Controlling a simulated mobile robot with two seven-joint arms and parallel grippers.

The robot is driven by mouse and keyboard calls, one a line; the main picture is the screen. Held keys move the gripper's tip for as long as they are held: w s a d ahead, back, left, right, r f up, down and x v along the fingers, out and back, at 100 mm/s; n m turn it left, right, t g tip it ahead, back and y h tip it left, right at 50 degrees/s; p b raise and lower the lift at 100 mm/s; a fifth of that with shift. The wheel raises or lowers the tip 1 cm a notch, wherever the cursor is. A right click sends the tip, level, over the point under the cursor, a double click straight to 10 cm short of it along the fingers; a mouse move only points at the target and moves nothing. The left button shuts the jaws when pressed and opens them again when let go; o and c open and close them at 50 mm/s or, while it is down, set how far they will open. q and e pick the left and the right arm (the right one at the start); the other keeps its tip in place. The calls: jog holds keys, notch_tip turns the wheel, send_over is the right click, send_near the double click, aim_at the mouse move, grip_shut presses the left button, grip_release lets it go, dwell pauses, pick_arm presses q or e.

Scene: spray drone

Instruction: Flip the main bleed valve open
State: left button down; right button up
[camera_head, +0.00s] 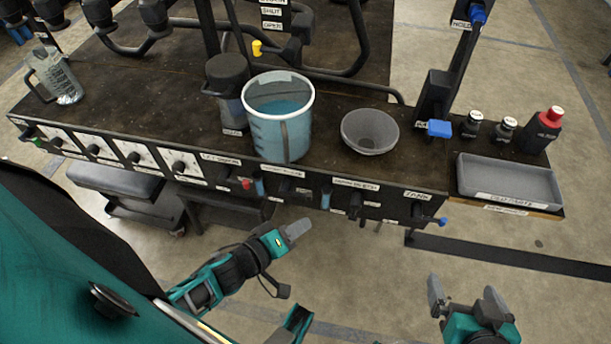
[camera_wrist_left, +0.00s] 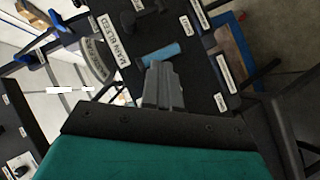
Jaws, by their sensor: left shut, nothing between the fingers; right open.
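In the left wrist view a label reading MAIN BLEED (camera_wrist_left: 115,40) sits on the dark panel, with a blue valve handle (camera_wrist_left: 161,53) beside it. My left gripper (camera_wrist_left: 158,66) is shut and empty, its tips close to that handle; I cannot tell whether they touch. In the head view the left gripper (camera_head: 298,229) is in front of and below the bench's front panel. A blue handle (camera_head: 326,195) hangs on the panel above it, but the small labels there are hard to read. My right gripper (camera_head: 464,288) is open and empty, low at the right, away from the panel.
On the bench stand a bucket of blue liquid (camera_head: 281,130), a grey bowl (camera_head: 370,131) and a clear jug (camera_head: 57,77). A grey tray (camera_head: 509,180) and small bottles (camera_head: 503,129) are at the right. Another blue handle (camera_head: 432,221) sticks out under the TANK label.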

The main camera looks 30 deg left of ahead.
aim_at(355, 207)
pick_arm(q)
jog(key=w+d+f+b, duration=0.4)
jog(key=w+d+f, duration=0.1)
jog(key=w, duration=0.3)
jog(key=shift+d, duration=0.15)
pick_arm(e)
notch_tip(355, 207, down, 5)
jog(key=shift+d+r, duration=0.1)
jog(key=shift+r, duration=0.05)
pick_arm(q)
jog(key=shift+w, duration=0.1)
pick_arm(e)
jog(key=shift+d, duration=0.15)
pick_arm(q)
jog(key=shift+d+f, duration=0.1)
pick_arm(e)
jog(key=shift+d+f, duration=0.2)
jog(key=shift+d, duration=0.45)
